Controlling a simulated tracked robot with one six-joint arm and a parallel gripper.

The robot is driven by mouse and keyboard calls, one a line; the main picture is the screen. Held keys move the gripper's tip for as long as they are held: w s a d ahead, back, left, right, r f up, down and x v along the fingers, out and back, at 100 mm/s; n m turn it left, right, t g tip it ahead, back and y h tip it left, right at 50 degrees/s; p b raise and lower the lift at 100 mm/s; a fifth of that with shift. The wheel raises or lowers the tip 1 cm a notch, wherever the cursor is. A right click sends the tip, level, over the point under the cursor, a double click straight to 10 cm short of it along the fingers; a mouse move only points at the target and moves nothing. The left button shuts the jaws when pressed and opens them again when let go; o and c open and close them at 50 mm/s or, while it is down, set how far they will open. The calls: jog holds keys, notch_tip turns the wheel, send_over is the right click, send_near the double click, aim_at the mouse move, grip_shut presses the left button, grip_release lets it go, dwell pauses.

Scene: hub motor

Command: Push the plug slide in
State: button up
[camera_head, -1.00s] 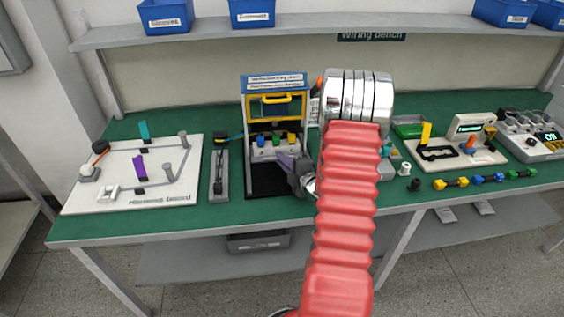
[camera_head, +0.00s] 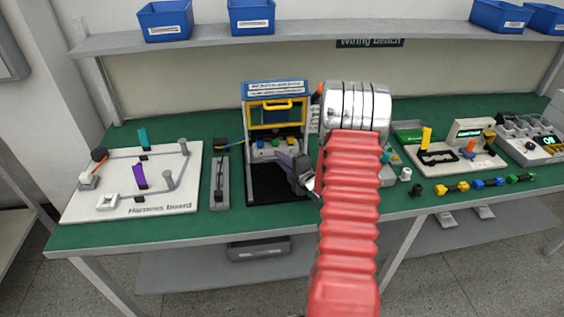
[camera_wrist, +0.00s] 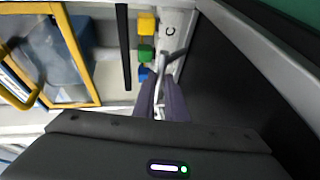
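A test station (camera_head: 275,86) with a blue top and a yellow-framed door (camera_head: 277,104) stands mid-bench. Inside it is a pale block with blue, green and yellow plugs; the yellow plug (camera_wrist: 146,24) and green plug (camera_wrist: 145,53) show in the wrist view, with the blue plug (camera_wrist: 143,74) partly hidden. I cannot pick out the plug slide with certainty. My gripper (camera_head: 283,160) is low in the station's front right, its purple-grey fingers (camera_wrist: 160,82) close together beside the blue plug. A thin grey bar (camera_wrist: 175,62) lies at the fingertips; I cannot tell whether they touch it.
A dark panel (camera_wrist: 225,75) runs close along the right in the wrist view. A grey rail with a cable (camera_head: 219,185) and the harness board (camera_head: 120,203) lie left of the station. Several coloured connectors (camera_head: 488,183) line the bench at right. My red arm hides some bench.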

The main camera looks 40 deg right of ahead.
jog(key=o, duration=0.4)
jog(key=shift+o, duration=0.2)
jog(key=v, duration=1.3)
jog(key=shift+s, duration=0.4)
jog(key=shift+w, duration=0.1)
